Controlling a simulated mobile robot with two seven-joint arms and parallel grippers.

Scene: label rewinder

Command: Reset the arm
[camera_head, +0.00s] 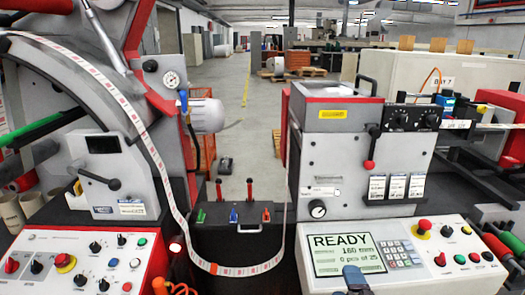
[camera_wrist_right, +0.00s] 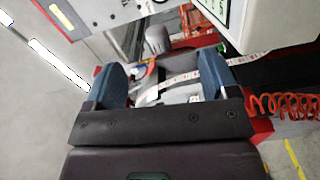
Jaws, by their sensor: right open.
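The tip of my right gripper (camera_head: 355,278) shows as a small blue piece at the bottom edge of the head view, in front of the right control panel (camera_head: 407,255). In the right wrist view my right gripper (camera_wrist_right: 162,82) has its two blue fingers wide apart, with nothing held between them. A printed label strip (camera_wrist_right: 178,82) shows beyond the fingers; I cannot tell how far away. My left gripper is not in view.
The label rewinder (camera_head: 350,145) fills the right, its screen reading READY. A grey and red machine (camera_head: 115,165) stands at left. The label web (camera_head: 160,165) hangs in a loop between them. A red coiled hose (camera_wrist_right: 285,105) is at right in the wrist view.

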